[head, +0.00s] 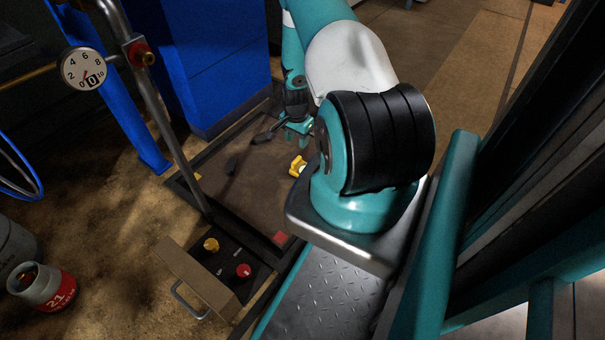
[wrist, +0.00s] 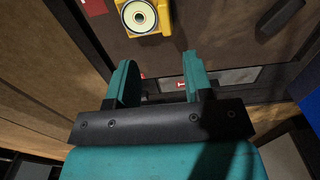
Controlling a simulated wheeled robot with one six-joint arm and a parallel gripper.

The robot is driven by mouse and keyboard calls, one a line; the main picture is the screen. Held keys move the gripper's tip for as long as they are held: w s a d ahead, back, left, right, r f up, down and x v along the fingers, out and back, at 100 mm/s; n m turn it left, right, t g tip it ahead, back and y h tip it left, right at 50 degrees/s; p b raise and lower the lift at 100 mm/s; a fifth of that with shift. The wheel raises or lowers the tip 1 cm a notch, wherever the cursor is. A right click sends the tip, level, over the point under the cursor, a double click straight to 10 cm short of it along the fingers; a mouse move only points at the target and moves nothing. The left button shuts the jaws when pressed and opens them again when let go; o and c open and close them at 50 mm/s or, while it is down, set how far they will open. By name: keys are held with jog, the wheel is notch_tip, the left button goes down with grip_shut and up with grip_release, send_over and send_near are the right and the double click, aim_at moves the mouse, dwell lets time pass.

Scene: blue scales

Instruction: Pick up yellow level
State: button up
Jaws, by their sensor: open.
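The yellow level (wrist: 144,18) lies on the dark brown platform at the top of the wrist view, with a round pale disc with a dark centre on it. Part of it is cut off by the frame edge. In the head view it is the small yellow object (head: 298,166), close to my arm's base and partly near its edge. My gripper (wrist: 160,68) is open and empty, its two teal fingers apart. The level lies beyond the fingertips, not between them. In the head view my gripper (head: 298,133) hangs over the platform's far part, behind the level.
The dark platform (head: 250,195) has a raised black frame. A dark object (wrist: 280,18) lies on it, right of the level. A post with a dial gauge (head: 82,68), a box with yellow and red knobs (head: 243,270), a blue cabinet (head: 215,60) and a gas cylinder (head: 45,288) stand around.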

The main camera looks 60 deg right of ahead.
aim_at(296, 159)
notch_tip(296, 159, down, 7)
jog(key=b, duration=0.3)
jog(key=f+b, duration=0.4)
jog(key=f, duration=0.1)
jog(key=shift+w+d+f+b, duration=0.1)
jog(key=shift+w+d+b, duration=0.1)
jog(key=shift+w+b, duration=0.2)
grip_shut()
